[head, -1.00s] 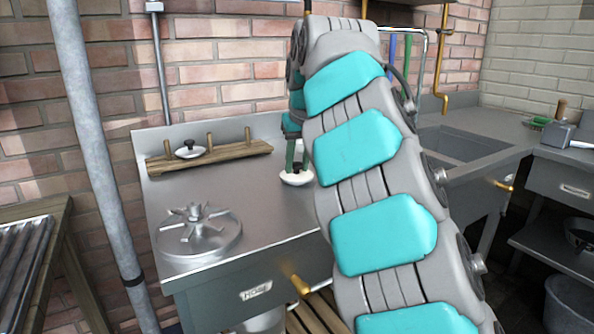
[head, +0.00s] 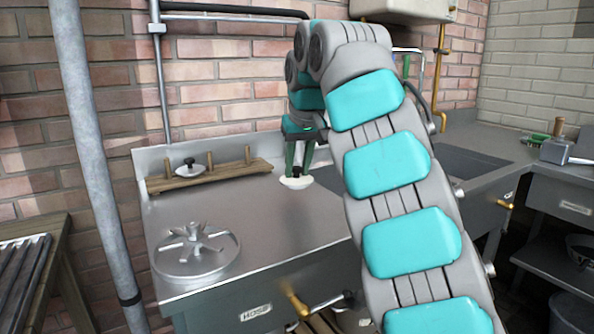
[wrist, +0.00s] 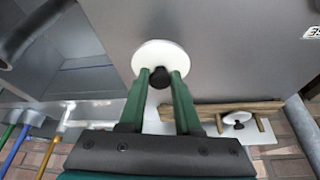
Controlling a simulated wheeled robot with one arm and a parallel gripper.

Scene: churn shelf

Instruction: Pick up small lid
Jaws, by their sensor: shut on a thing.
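The small lid (head: 296,182) is a white disc with a black knob. In the wrist view the lid (wrist: 160,56) shows just beyond my fingertips. My gripper (head: 304,166) points down and is shut on the lid's black knob (wrist: 160,77), with one green finger (wrist: 160,82) on each side. The lid appears to hang a little above the steel counter (head: 270,222). A second white lid (head: 189,170) with a black knob sits on the wooden peg rack (head: 222,175) at the back left; it also shows in the wrist view (wrist: 237,117).
A round metal piece with a spoked top (head: 195,250) stands at the counter's front left. A sink (head: 465,170) lies right of the counter. A grey vertical pole (head: 90,140) stands at the left. The counter's middle is clear.

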